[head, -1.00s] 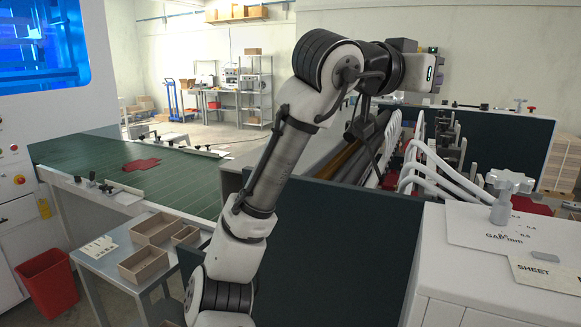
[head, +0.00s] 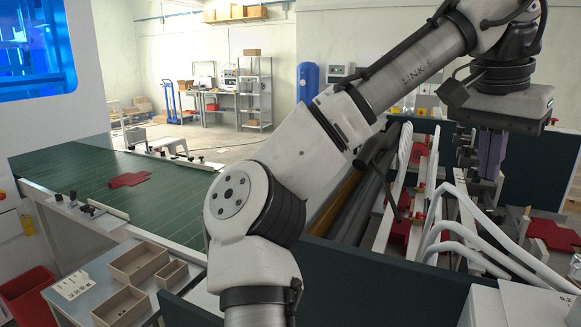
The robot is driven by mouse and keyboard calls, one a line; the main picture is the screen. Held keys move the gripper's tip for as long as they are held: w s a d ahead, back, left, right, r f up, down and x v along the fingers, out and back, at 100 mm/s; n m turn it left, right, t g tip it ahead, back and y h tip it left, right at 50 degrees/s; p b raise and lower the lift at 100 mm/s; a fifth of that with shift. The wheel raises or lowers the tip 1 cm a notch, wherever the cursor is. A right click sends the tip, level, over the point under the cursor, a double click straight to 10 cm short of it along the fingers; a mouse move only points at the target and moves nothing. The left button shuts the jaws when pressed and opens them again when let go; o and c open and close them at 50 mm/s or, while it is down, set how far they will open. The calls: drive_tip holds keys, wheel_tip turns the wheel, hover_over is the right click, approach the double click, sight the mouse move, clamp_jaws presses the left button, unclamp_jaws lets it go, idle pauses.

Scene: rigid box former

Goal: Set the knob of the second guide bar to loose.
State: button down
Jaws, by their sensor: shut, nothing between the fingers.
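My gripper (head: 486,178) hangs fingers-down over the dark-walled machine bay at the right, its fingers shut and empty. Beneath and behind it are upright bars with dark clamps and red fittings, including a pale upright bar (head: 421,190). The arm and gripper cover part of them. On the green belt table, one white guide bar (head: 108,209) with dark knobs lies at the near left edge and another (head: 168,161) at the far edge. I cannot tell which bar is the second one, or how any knob is set.
White curved tubes (head: 475,225) arch in front of the gripper. Dark panels (head: 545,175) wall the bay. Red flat blanks lie on the belt (head: 127,180) and at the right (head: 553,235). Small wooden boxes (head: 138,263) stand on a side table at the lower left.

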sight(499, 210)
wheel_tip(499, 210, down, 7)
drive_tip(key=b, duration=0.1)
drive_tip(key=shift+s+r+b, duration=0.15)
drive_tip(key=shift+b, duration=0.25)
drive_tip(key=shift+d+p, duration=0.2)
drive_tip(key=shift+p, duration=0.1)
idle(0.5)
drive_tip(key=shift+s+d+r+p, duration=0.1)
drive_tip(key=shift+s+p, duration=0.1)
drive_tip(key=shift+p, duration=0.5)
drive_tip(key=shift+s+d, duration=0.45)
drive_tip(key=shift+s, duration=0.15)
drive_tip(key=shift+s+d, duration=0.1)
drive_tip(key=shift+s+a, duration=0.2)
drive_tip(key=shift+s, duration=0.05)
idle(0.4)
drive_tip(key=shift+r, duration=2.95)
drive_tip(key=shift+a, duration=0.1)
